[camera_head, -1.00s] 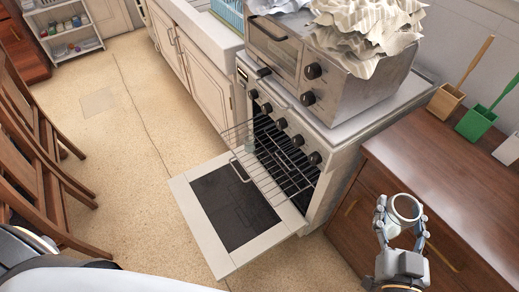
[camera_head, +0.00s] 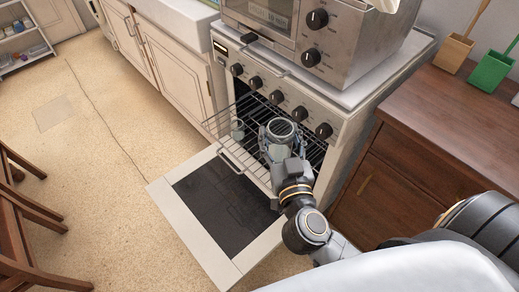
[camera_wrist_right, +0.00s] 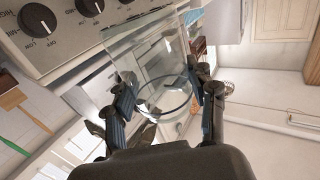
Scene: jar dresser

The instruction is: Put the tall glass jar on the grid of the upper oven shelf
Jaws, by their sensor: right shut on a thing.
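The tall glass jar (camera_head: 281,127) is clear, with a round rim facing up. My right gripper (camera_head: 283,149) is shut on the jar; in the right wrist view, its fingers (camera_wrist_right: 160,88) clasp the glass jar (camera_wrist_right: 148,50) from both sides. In the head view, the jar appears over the right part of the pulled-out wire grid (camera_head: 222,124), near the oven opening. I cannot tell whether its base touches the grid, as the gripper hides it. My left gripper is not in view.
The open oven door (camera_head: 225,205) lies below. The oven's knobs (camera_head: 276,97) line the front just above the opening. A wooden dresser (camera_head: 445,125) stands to the right.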

